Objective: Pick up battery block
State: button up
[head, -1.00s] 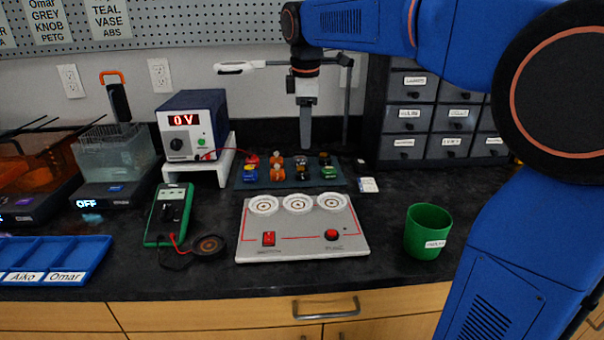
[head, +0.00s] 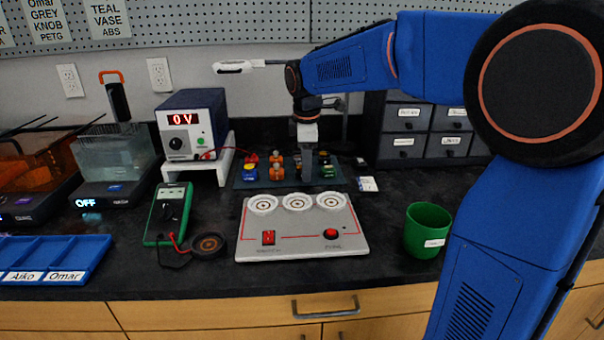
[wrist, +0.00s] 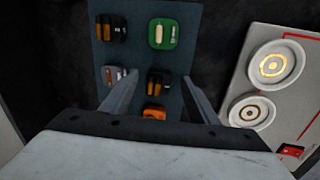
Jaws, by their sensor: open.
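My gripper (head: 306,176) points down over the blue-grey mat (head: 240,183) of small blocks, its fingers apart. In the wrist view my gripper (wrist: 160,80) has a black block with orange-copper bands (wrist: 158,84) in the gap between its fingers; it looks like a battery block. I cannot tell how far the fingertips are above it. A similar black and orange block (wrist: 108,28) lies at the mat's far right corner. A green block (wrist: 162,33) with a pale bar, a grey block (wrist: 112,73) and an orange block (wrist: 154,113) are near. In the head view my gripper hides the block beneath it.
A white board (head: 300,240) with round sockets, a switch and a red button lies in front of the mat. A green cup (head: 427,230), a green multimeter (head: 168,212) and a power supply (head: 192,125) stand around. Dark drawers (head: 407,130) are behind right.

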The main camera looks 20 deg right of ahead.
jog(key=shift+f, duration=0.2)
jog(key=c, duration=1.1)
jog(key=shift+r, duration=0.1)
jog(key=shift+c, duration=0.2)
